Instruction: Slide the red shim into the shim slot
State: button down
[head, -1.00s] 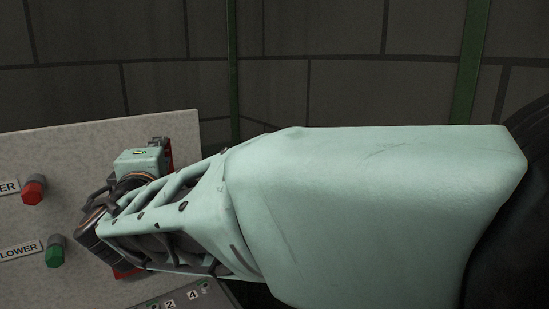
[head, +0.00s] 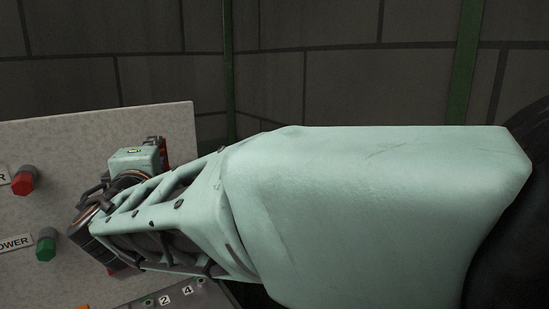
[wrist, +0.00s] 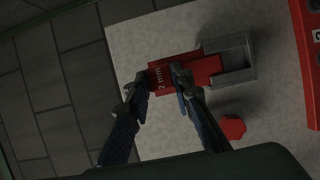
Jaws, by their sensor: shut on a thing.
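The red shim, marked "2 mm" (wrist: 160,77), is held between the two dark fingers of my gripper (wrist: 159,84) in the wrist view. A grey, open-sided bracket that looks like the shim slot (wrist: 243,74) is fixed on the pale panel, just right of my gripper. The shim's red right end reaches the left side of this slot. I cannot tell whether the end is inside it or only against it.
The pale speckled panel (head: 60,150) carries a red knob (head: 23,181) and a green knob (head: 46,246). A red knob (wrist: 232,128) also shows below the slot in the wrist view, and a red fixture (wrist: 308,75) stands at right. A numbered box (head: 185,295) is below my arm.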

jog(key=shift+s+f+b, duration=0.15)
jog(key=shift+f+b, duration=1.2)
jog(key=shift+b, duration=0.75)
jog(key=c, duration=1.6)
grip_release()
jog(key=s, duration=0.2)
jog(key=s+d, duration=0.1)
jog(key=s, duration=0.5)
jog(key=shift+d+f, duration=0.1)
jog(key=shift+d, duration=0.05)
jog(key=shift+w, duration=0.1)
